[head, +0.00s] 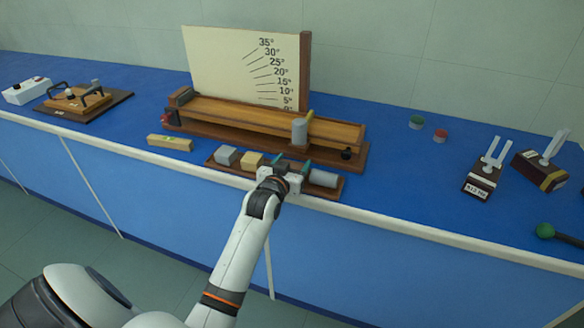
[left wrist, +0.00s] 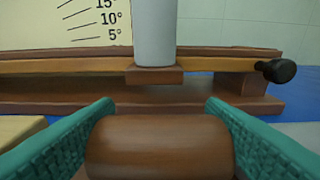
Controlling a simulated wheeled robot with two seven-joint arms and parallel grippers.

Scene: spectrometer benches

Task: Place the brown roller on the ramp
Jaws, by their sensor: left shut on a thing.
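The brown roller (left wrist: 160,148) lies between the two green finger pads of my left gripper in the left wrist view. My left gripper (head: 282,168) is shut on it, at the tray (head: 327,192) in front of the ramp in the head view. The roller is mostly hidden there by the gripper. The wooden ramp (head: 240,114) lies low and almost level on its brown base, before the angle board; its edge also shows in the left wrist view (left wrist: 60,66). A grey upright cylinder (head: 299,131) stands at the ramp's right part. My right gripper is not in view.
A level (head: 170,142) lies left of the tray. The angle board (head: 240,65) stands behind the ramp. A black knob (head: 346,154) sticks out at the ramp's right.

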